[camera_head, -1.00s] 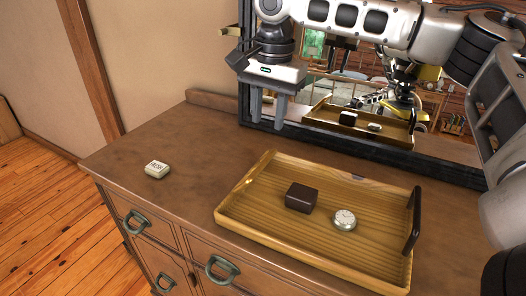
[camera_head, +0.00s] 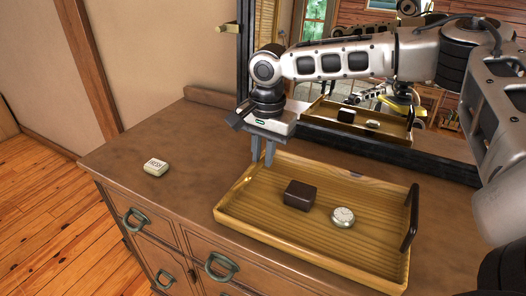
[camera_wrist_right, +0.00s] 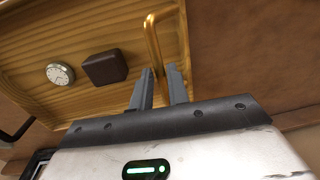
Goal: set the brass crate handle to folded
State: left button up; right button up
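The wooden crate (camera_head: 310,248) is a shallow tray on the dresser. Its brass handle (camera_head: 243,181) is at the crate's left end, thin and pale in the head view. In the right wrist view the brass handle (camera_wrist_right: 153,45) is a bent bar near the fingertips; it seems to stand up from the crate wall. My right gripper (camera_head: 262,164) is above the crate's back left corner, fingers pointing down. In the wrist view the fingers (camera_wrist_right: 160,70) are apart, with the handle's near end close to the gap; contact cannot be told. My left gripper is not in view.
Inside the crate are a dark brown box (camera_head: 300,195) and a round clock (camera_head: 342,217). A black handle (camera_head: 410,218) stands at its right end. A mirror (camera_head: 380,120) stands behind.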

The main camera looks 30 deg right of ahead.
grip_shut()
jog(key=shift+s+d+f+t+y, duration=0.3)
jog(key=shift+s+f+t+y, duration=0.2)
jog(key=shift+t, duration=0.25)
jog(key=shift+s+d+f+t+y, duration=0.3)
jog(key=shift+s+f+t+y, duration=0.15)
jog(key=shift+t, duration=0.3)
jog(key=shift+s+d+f+t+y+b, duration=0.3)
jog(key=shift+s+f+t+y+b, duration=0.35)
jog(key=shift+t, duration=0.35)
jog(key=shift+f+t+b, duration=0.2)
jog(key=shift+t+b, duration=0.15)
jog(key=shift+t, duration=0.15)
jog(key=shift+o, duration=2.4)
grip_release()
